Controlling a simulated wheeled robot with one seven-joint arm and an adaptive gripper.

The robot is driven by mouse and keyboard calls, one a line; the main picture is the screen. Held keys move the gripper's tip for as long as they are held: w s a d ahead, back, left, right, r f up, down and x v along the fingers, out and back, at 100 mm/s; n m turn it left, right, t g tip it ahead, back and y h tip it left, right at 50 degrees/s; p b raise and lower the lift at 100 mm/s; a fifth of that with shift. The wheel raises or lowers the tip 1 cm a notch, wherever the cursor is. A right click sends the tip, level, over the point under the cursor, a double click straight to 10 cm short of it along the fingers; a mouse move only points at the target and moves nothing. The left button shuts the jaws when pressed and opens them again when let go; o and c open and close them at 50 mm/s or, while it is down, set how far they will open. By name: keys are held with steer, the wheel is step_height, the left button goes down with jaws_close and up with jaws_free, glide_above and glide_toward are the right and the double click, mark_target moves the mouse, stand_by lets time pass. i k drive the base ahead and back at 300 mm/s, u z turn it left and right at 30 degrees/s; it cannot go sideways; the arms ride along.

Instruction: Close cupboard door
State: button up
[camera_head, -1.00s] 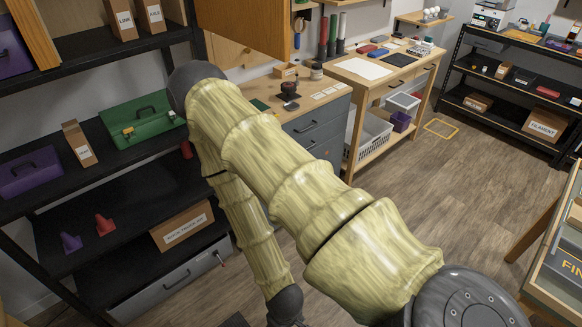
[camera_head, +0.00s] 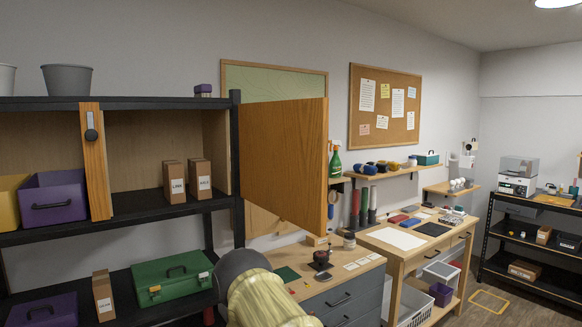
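The cupboard (camera_head: 135,150) is a wood-backed compartment in the upper part of the black shelf unit at the left. A wooden door (camera_head: 285,160) stands wide open at its right side, beside the black upright, with its broad face in view. A second, narrow-looking wooden door (camera_head: 95,165) with a dark round handle (camera_head: 91,134) is seen nearly edge-on at the left and also stands open. My gripper is not in view.

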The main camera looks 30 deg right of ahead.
mark_target(284, 144)
steer(key=z, duration=2.4)
steer(key=i, duration=2.25)
steer(key=u, duration=1.6)
